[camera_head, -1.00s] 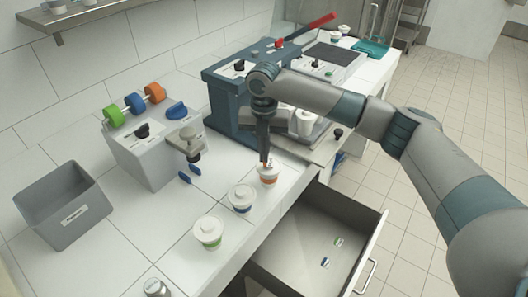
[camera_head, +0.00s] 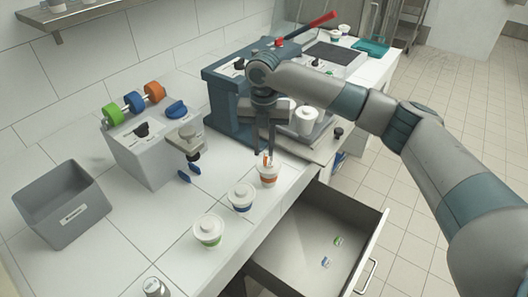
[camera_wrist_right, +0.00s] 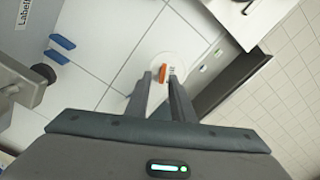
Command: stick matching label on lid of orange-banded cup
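The orange-banded cup (camera_head: 268,178) stands upright on the counter near its front edge, with a white lid. A small label with an orange part (camera_head: 266,160) is at its lid; it also shows over the white lid in the right wrist view (camera_wrist_right: 162,73). I cannot tell whether it lies fully flat. My right gripper (camera_head: 265,155) is just above the lid, fingers pointing down, apart and empty. In the wrist view its fingertips (camera_wrist_right: 161,75) are on either side of the label. A green label (camera_head: 338,241) and a blue label (camera_head: 325,262) lie in the open drawer. My left gripper is out of view.
A blue-banded cup (camera_head: 241,196) and a green-banded cup (camera_head: 208,230) stand in a row with it. The open drawer (camera_head: 300,265) juts out in front. A dispenser (camera_head: 150,150), a grey bin (camera_head: 62,205) and a blue machine (camera_head: 222,100) stand behind.

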